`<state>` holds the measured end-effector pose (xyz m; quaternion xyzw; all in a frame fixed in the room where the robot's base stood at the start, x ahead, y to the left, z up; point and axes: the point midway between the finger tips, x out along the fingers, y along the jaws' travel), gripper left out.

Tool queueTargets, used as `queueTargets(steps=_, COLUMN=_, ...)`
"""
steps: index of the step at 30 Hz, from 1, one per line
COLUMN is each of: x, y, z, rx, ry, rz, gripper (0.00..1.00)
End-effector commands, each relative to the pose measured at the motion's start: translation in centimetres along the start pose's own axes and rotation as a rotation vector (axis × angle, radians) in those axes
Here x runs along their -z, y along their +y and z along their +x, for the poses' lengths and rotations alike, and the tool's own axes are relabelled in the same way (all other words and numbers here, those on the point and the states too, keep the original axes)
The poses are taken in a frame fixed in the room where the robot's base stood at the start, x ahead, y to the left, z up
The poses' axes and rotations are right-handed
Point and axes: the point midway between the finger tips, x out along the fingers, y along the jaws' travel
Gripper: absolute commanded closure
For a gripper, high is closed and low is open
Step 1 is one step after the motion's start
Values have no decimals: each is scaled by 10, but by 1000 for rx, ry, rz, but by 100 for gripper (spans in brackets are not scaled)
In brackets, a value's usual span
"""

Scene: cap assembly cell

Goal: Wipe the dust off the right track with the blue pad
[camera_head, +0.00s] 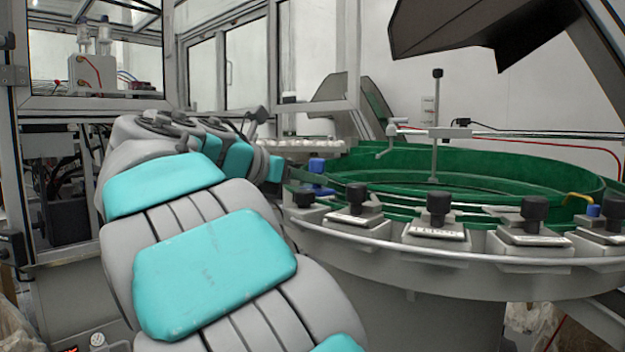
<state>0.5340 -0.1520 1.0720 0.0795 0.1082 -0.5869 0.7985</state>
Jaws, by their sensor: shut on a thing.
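My arm, with grey links and turquoise covers, fills the lower left and middle of the head view. It reaches up and away toward the cell, and its far end lies behind its nearer links, so I cannot make out my gripper or its fingertips. I see no blue pad that I can be sure of. A pale track (302,146) with a row of small whitish pieces runs beyond the arm, at the left of the green bowl. I cannot tell whether it is the right track, and dust is too fine to see.
A large round feeder with a green bowl (470,165) fills the right side. A thin post (436,125) rises there. A dark hopper (480,25) overhangs at upper right. Framed machinery stands left.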

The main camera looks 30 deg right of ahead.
Motion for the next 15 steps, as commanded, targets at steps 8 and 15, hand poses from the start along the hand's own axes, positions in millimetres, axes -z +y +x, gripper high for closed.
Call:
queueTargets(steps=8, x=-1, y=21, z=8, rx=0, ry=1, rz=1, gripper=100)
queueTargets(steps=15, x=-2, y=30, z=12, rx=0, ry=2, rz=-1, gripper=100)
